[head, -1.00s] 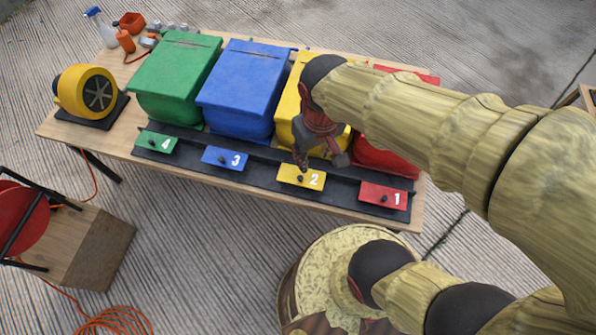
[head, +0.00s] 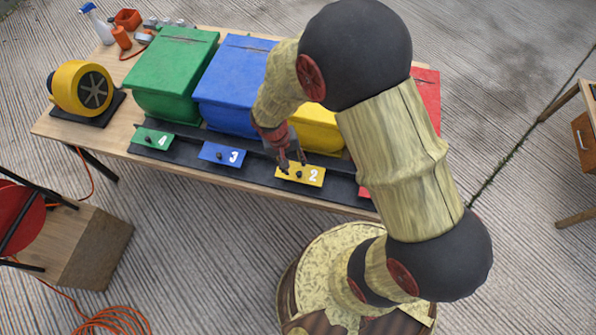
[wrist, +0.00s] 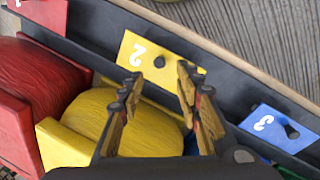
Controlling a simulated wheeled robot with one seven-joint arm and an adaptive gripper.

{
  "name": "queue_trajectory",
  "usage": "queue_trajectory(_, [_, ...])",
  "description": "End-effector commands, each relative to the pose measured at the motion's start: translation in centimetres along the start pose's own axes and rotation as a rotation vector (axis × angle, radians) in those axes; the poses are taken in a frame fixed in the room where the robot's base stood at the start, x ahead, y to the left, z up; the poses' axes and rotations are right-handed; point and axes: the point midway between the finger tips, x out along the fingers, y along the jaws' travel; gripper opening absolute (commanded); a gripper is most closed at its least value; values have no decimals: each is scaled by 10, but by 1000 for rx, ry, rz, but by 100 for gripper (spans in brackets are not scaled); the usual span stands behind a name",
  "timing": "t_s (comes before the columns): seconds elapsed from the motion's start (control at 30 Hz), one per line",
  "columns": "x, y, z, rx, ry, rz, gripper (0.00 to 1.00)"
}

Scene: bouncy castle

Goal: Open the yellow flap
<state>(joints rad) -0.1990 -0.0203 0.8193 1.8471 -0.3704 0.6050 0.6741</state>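The yellow flap (head: 300,176) is a small plate with a white 2 and a dark knob, on the dark rail in front of the yellow bin (head: 315,128). It lies in line with the other flaps. My gripper (head: 293,166) is just behind and above the flap. In the wrist view, my gripper (wrist: 158,80) has its two fingers apart with nothing between them. The fingertips are near the flap's bin-side edge, and the knob (wrist: 159,62) shows just beyond the gap. I cannot tell whether a fingertip touches the flap.
The blue flap (head: 220,153) and green flap (head: 153,138) sit to the left. The red flap (wrist: 40,10) is mostly hidden by my arm in the head view. Blue (head: 235,80) and green bins (head: 170,75) stand behind. A yellow blower (head: 82,88) is far left.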

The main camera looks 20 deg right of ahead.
Motion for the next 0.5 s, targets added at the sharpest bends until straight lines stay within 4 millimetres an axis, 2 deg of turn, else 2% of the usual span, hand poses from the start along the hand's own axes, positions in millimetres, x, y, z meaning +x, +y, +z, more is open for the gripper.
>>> queue_trajectory(0.5, [70, 0, 1, -2, -3, 0, 34])
